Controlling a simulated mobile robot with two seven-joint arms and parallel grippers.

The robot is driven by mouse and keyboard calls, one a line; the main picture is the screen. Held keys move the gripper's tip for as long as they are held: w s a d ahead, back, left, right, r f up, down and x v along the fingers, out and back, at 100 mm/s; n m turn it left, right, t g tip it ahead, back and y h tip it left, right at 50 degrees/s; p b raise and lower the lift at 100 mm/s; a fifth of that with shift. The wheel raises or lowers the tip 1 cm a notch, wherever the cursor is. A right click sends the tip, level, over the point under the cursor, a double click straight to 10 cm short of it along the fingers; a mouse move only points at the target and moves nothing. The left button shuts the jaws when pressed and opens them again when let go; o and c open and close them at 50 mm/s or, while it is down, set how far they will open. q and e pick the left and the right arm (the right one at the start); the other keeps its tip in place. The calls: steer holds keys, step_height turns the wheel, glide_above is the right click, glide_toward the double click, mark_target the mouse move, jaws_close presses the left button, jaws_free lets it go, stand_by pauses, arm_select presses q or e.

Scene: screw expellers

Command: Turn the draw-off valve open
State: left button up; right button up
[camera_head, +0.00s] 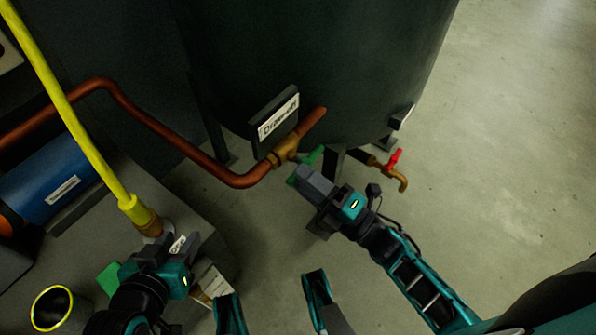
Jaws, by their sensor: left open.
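The draw-off valve (285,151) is a brass body in the copper pipe below a "Draw-off" sign (275,119) on the dark tank. Its green handle (315,155) shows beside the valve, partly hidden behind my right gripper. My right gripper (313,186) is at the handle; whether its jaws are apart or closed on it cannot be made out. My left gripper (160,252) is open at the lower left, below the brass end of the yellow hose, beside a small white label and a green piece (110,278).
A red-handled brass tap (392,161) sticks out under the tank (300,60) to the right. The yellow hose (75,120) and copper pipe (150,125) cross the left side. Floor at right is clear.

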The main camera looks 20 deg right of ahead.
steer(key=v, duration=1)
steer(key=shift+s+d+p, duration=0.25)
steer(key=shift+p, duration=0.05)
